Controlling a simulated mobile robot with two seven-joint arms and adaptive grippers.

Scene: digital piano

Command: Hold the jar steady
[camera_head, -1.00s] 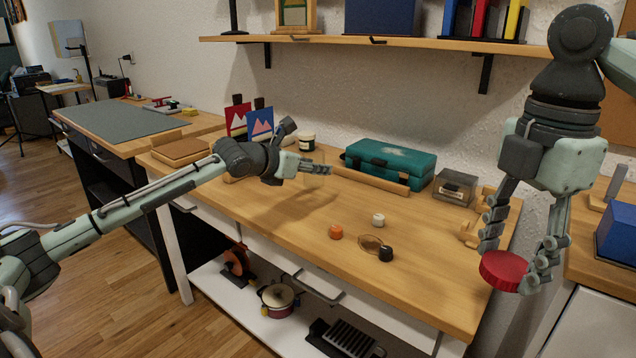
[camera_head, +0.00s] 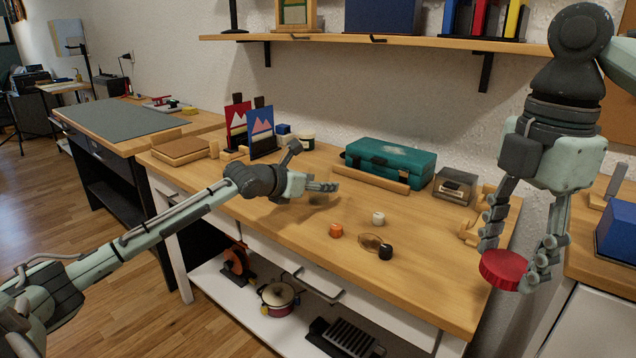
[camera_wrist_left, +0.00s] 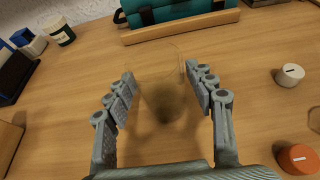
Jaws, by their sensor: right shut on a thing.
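A clear glass jar (camera_wrist_left: 155,55) shows only as a faint outline in the left wrist view, at and just beyond my left fingertips; its exact edges are hard to see. My left gripper (camera_head: 333,186) is low over the bench, its fingers apart in the left wrist view (camera_wrist_left: 157,80). I cannot tell whether either finger touches the jar. My right gripper (camera_head: 520,262) is shut on a round red lid (camera_head: 503,270), held in the air at the bench's right end.
On the wooden bench (camera_head: 290,240) lie an orange piece (camera_head: 336,231), a white piece (camera_head: 378,218) and a black piece (camera_head: 386,253) beside a faint clear disc. A teal case (camera_head: 390,163) stands behind a wooden strip. A small dark-lidded jar (camera_wrist_left: 60,32) stands at the back.

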